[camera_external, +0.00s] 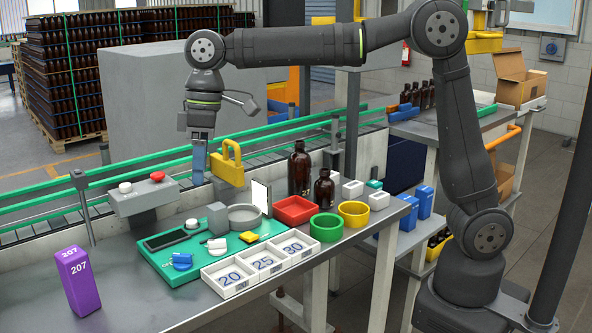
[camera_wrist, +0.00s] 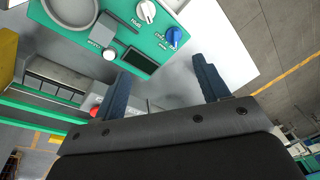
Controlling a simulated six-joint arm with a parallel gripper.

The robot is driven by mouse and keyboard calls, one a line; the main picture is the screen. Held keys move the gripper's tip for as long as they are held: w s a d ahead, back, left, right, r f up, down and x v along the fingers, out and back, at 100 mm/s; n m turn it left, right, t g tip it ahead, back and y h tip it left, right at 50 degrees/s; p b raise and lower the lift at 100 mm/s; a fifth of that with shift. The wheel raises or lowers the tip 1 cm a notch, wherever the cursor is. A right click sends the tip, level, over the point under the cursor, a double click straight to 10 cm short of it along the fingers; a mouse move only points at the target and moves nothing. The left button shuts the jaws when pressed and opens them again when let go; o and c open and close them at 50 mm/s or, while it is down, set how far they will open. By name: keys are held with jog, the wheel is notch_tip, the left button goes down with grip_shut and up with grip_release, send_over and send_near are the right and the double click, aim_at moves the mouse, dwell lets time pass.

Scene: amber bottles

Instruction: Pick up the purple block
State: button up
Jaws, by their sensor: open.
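The purple block (camera_external: 77,282) is a tall box marked 207. It stands upright on the left end of the grey metal table (camera_external: 130,280) in the external view. My gripper (camera_external: 199,160) hangs above the table's back side, up and to the right of the block and well apart from it. In the wrist view my gripper (camera_wrist: 162,85) has its two blue fingers spread, with nothing between them. The purple block does not show in the wrist view.
A green board (camera_external: 162,268) with switches and small parts lies right of the block. A control box (camera_external: 143,197) with red and white buttons stands behind. White trays (camera_external: 228,282), coloured bowls (camera_external: 294,209) and amber bottles (camera_external: 300,170) stand farther right. Bare metal surrounds the block.

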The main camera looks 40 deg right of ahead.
jog(key=w+a+n+y, duration=0.15)
jog(key=a+n, duration=0.25)
jog(key=a, duration=0.5)
jog(key=w+a+n+y, duration=0.1)
jog(key=a+n+y, duration=0.2)
jog(key=a+n, duration=0.35)
jog(key=m, duration=0.2)
send_near(70, 298)
jog(key=shift+g, duration=0.4)
jog(key=shift+w+x, duration=0.15)
jog(key=shift+x, duration=1.3)
jog(key=shift+w+x, duration=0.15)
jog(key=shift+x, duration=1.3)
jog(key=shift+c, duration=0.2)
jog(key=c, duration=1.1)
